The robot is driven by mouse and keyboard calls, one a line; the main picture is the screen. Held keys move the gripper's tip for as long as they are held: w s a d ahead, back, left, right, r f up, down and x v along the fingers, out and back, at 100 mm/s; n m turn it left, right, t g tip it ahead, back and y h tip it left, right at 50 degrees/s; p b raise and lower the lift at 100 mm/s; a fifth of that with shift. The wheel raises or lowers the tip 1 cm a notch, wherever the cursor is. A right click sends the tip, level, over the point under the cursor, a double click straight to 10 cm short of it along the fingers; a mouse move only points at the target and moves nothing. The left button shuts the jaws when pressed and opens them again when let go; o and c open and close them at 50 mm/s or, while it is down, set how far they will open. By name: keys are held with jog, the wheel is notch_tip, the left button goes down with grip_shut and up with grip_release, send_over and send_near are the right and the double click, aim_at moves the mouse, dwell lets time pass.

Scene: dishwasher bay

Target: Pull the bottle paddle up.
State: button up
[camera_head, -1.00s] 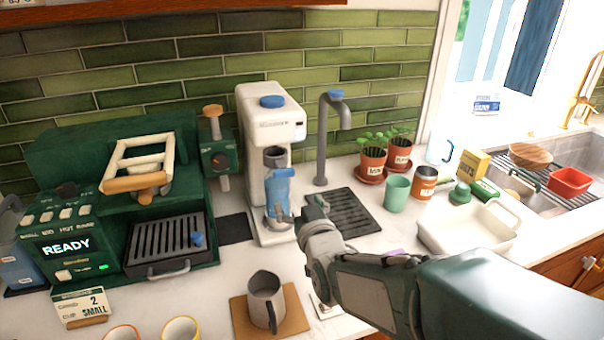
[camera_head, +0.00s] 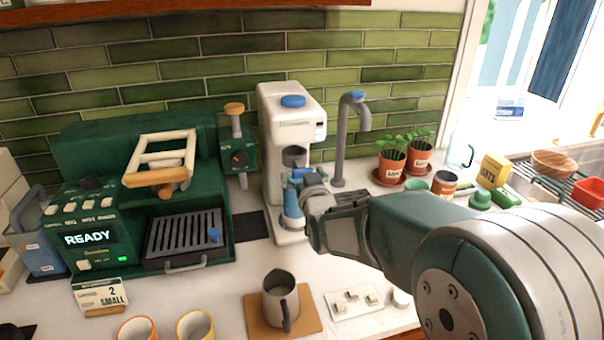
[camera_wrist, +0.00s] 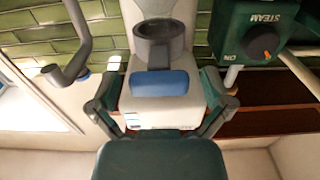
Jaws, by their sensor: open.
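The white machine (camera_head: 296,113) stands against the green tiles, with a grey ring (camera_head: 294,156) on its front. In the wrist view a blue horizontal bar (camera_wrist: 160,83), which looks like the paddle, sits in front of the grey ring (camera_wrist: 160,42). My gripper (camera_wrist: 163,92) is open, with one dark finger on each side of the bar. I cannot tell whether either finger touches it. In the head view my gripper (camera_head: 303,188) is at the machine's front.
A grey faucet (camera_head: 340,140) stands close right of the machine. A green steam unit (camera_head: 237,150) and a green coffee machine (camera_head: 85,145) are at left. A grey pitcher (camera_head: 281,297) stands on a brown mat in front. Potted plants (camera_head: 391,165) are behind my arm.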

aim_at(302, 168)
jog(key=c, duration=1.3)
jog(key=shift+r, duration=2.35)
jog(key=o, duration=1.3)
jog(key=shift+f, duration=0.1)
